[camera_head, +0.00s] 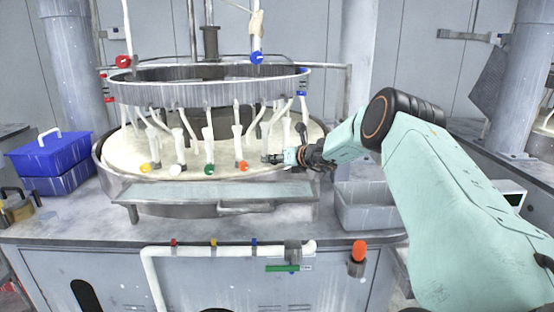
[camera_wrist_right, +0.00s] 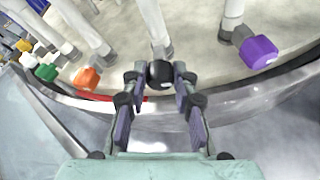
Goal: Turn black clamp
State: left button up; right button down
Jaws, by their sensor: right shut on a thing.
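The black clamp (camera_wrist_right: 160,73) is a round black knob on a white tube near the platen's rim. It sits between the fingertips of my right gripper (camera_wrist_right: 160,78) in the right wrist view, and the gripper is shut on it. In the head view my right gripper (camera_head: 285,157) reaches in from the right to the platen's right edge. The black clamp is hidden there behind the fingers. My left gripper is not in view.
An orange clamp (camera_wrist_right: 86,78) and a purple clamp (camera_wrist_right: 258,51) flank the black one. A metal ring (camera_head: 210,92) with white tubes hangs above the round platen (camera_head: 125,150). A grey bin (camera_head: 365,212) stands below my right arm. A blue box (camera_head: 50,155) is at left.

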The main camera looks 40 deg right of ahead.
jog(key=shift+d+r, duration=0.1)
jog(key=shift+r, duration=0.1)
jog(key=c, duration=1.4)
grip_release()
jog(key=shift+c, duration=0.2)
jog(key=o, duration=0.4)
jog(key=shift+f, duration=0.15)
jog(key=shift+s, duration=0.1)
jog(key=shift+s+r, duration=0.3)
jog(key=shift+s, duration=0.25)
jog(key=v, duration=0.6)
